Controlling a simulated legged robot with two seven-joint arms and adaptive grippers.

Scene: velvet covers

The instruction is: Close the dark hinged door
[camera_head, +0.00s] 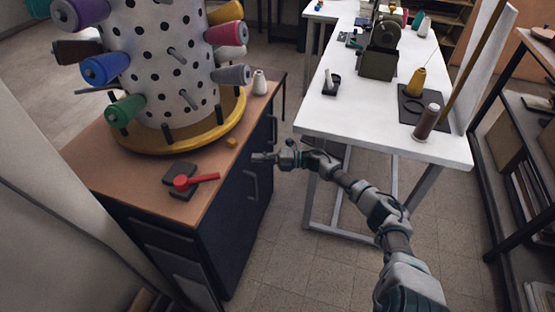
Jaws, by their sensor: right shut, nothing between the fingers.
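A dark blue cabinet with a wooden top stands at left. Its dark door (236,215) is on the side facing right, with a grey upright handle (252,184). I see the door steeply from above and cannot tell whether it is flush or slightly ajar. My right gripper (258,157) is shut and empty. In the picture its tip overlaps the cabinet's upper right edge, above the handle; contact is unclear. My left gripper is not in view.
A polka-dot spool stand (165,70) on a yellow base (150,144), a red-handled tool (197,181) and a white cone (259,83) occupy the cabinet top. A white table (380,115) stands right. Bare floor (290,255) lies between.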

